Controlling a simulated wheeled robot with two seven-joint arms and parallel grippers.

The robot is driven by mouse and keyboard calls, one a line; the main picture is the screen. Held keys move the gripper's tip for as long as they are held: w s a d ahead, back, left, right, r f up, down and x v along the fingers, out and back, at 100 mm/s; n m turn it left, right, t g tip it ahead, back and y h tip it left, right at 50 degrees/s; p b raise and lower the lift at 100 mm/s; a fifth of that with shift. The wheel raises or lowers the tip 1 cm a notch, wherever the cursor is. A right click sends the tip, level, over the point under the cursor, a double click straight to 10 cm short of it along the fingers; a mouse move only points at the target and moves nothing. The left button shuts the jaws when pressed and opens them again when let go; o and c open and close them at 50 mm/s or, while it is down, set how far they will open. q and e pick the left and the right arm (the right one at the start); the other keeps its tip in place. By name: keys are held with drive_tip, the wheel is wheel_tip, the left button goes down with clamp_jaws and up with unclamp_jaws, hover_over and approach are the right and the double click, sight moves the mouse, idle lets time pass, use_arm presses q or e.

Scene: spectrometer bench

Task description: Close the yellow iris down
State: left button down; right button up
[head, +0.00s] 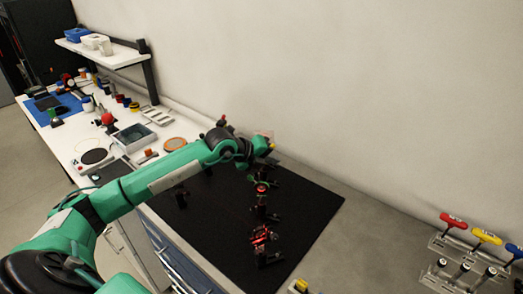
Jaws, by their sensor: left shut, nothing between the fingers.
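My green left arm reaches from the lower left across the bench. Its dark wrist and left gripper (264,146) are over the far part of the black mat (308,215). The gripper is small in view and is shut, with nothing seen held. A small yellow spot (271,146) shows right at the fingertips; I cannot tell if it is the yellow iris or whether the fingers touch it. A row of small dark optic mounts (262,212) runs toward me on the mat. My right gripper is not in view.
White bench at left holds a grey tray (134,137), a round tan disc (174,144), a blue mat (60,106) and several small items. A raised shelf (118,58) stands behind. A rack of coloured-handle tools (465,250) is at right. The mat's right side is clear.

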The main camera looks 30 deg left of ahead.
use_arm(q)
drive_tip(key=w+a+p, duration=0.2)
drive_tip(key=w+p, duration=0.1)
drive_tip(key=shift+w+a+r, duration=0.1)
drive_tip(key=shift+w, duration=0.1)
idle(0.4)
